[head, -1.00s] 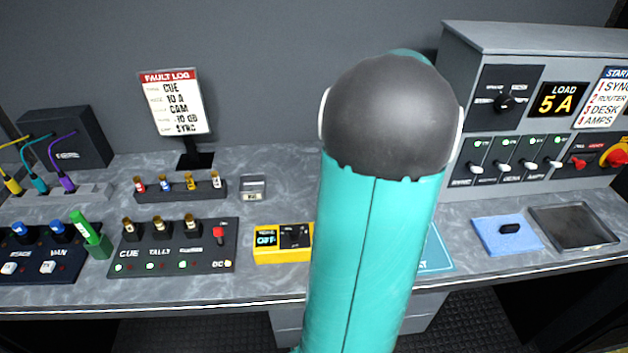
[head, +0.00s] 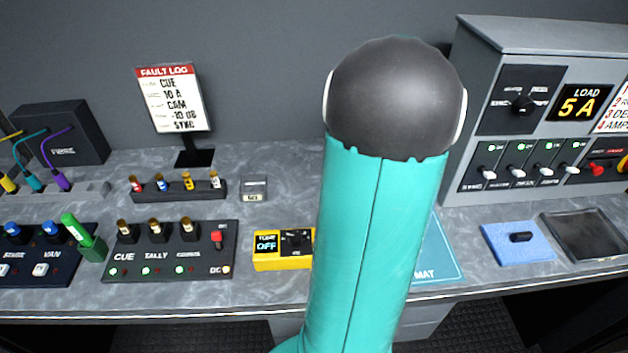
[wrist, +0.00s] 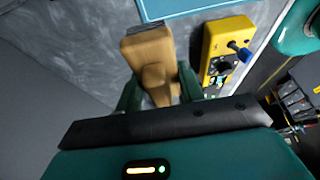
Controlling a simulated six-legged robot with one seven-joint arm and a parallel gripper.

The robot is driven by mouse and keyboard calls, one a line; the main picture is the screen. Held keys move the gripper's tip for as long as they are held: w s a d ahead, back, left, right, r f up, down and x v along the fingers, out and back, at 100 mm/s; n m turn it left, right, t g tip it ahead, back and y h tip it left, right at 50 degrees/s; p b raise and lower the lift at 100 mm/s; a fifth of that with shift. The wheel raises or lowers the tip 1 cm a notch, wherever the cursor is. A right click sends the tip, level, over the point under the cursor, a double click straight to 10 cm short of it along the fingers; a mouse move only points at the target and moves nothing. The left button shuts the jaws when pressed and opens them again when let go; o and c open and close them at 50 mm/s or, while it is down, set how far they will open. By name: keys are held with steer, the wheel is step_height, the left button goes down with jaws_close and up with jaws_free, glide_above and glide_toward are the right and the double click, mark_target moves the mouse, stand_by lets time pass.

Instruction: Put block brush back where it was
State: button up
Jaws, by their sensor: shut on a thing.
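The block brush (wrist: 150,58), a tan wooden block with a narrower grip and a dark strip along its far edge, is between the green fingers of my gripper (wrist: 160,86) in the wrist view. The gripper is shut on its grip. The brush is over the grey desk, near the edge of a blue mat (wrist: 185,8). In the head view my arm hides the brush and gripper, and only the right part of the mat (head: 436,262) shows.
A yellow tone box (head: 283,262), also in the wrist view (wrist: 212,45), stands left of the mat in the head view. A blue pad (head: 497,250) with a black piece and a dark tray (head: 590,250) lie right. A switch panel (head: 170,265) and power cabinet (head: 520,60) flank my arm.

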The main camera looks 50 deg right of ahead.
steer(key=w+f, duration=0.3)
steer(key=w, duration=0.3)
glide_above(308, 188)
steer(key=s+d, duration=0.1)
step_height(308, 188, down, 6)
steer(key=shift+s+r, duration=0.1)
steer(key=shift+s, duration=0.05)
steer(key=shift+f, duration=1.65)
steer(key=shift+f, duration=0.15)
steer(key=o, duration=1)
steer(key=shift+o, duration=0.2)
